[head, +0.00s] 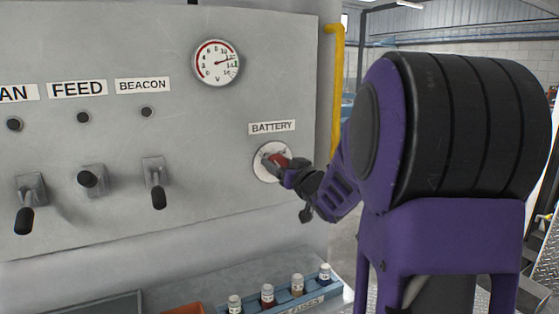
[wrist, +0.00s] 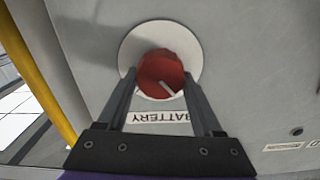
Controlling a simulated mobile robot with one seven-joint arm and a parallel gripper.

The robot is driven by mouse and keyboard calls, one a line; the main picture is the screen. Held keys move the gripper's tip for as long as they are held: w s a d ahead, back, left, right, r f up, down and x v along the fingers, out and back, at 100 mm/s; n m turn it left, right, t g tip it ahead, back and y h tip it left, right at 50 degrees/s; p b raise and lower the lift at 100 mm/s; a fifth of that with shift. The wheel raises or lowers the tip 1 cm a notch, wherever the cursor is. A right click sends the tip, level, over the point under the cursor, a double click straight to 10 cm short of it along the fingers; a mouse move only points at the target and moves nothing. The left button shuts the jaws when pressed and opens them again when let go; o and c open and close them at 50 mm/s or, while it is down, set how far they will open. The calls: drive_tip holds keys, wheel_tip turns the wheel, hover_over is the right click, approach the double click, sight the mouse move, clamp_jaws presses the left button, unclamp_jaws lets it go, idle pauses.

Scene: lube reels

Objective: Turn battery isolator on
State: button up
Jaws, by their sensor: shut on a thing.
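The battery isolator is a red round knob (wrist: 161,72) on a white disc (wrist: 190,44), under the BATTERY label (head: 272,127) on the grey panel. In the head view the knob (head: 277,159) is partly hidden by my gripper (head: 284,165). In the wrist view my gripper (wrist: 161,78) has one finger on each side of the knob and is shut on it. A pale pointer line on the knob runs slantwise, toward the lower right in the wrist view. The BATTERY label looks upside down there.
Three lever switches (head: 157,184) marked FAN, FEED and BEACON are to the left, with small dark lamps above them. A round gauge (head: 216,63) is above. A yellow pipe (head: 338,80) runs along the panel's right edge.

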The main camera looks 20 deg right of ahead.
drive_tip(key=m+p, duration=0.4)
drive_tip(key=shift+d+r, duration=0.1)
drive_tip(key=shift+r, duration=0.05)
drive_tip(key=m+p, duration=0.3)
drive_tip(key=m, duration=0.2)
drive_tip(key=shift+d+p, duration=0.1)
drive_tip(key=shift+p, duration=0.25)
drive_tip(key=m, duration=0.1)
drive_tip(key=m+p, duration=0.1)
drive_tip(key=m, duration=0.1)
drive_tip(key=shift+d+f+m, duration=0.1)
drive_tip(key=shift+f+m, duration=0.2)
drive_tip(key=shift+f+m+p, duration=0.15)
drive_tip(key=shift+m+p, duration=0.15)
drive_tip(key=shift+m, duration=1.6)
drive_tip(key=o, duration=1.4)
drive_tip(key=shift+c, duration=0.2)
drive_tip(key=shift+f, duration=0.1)
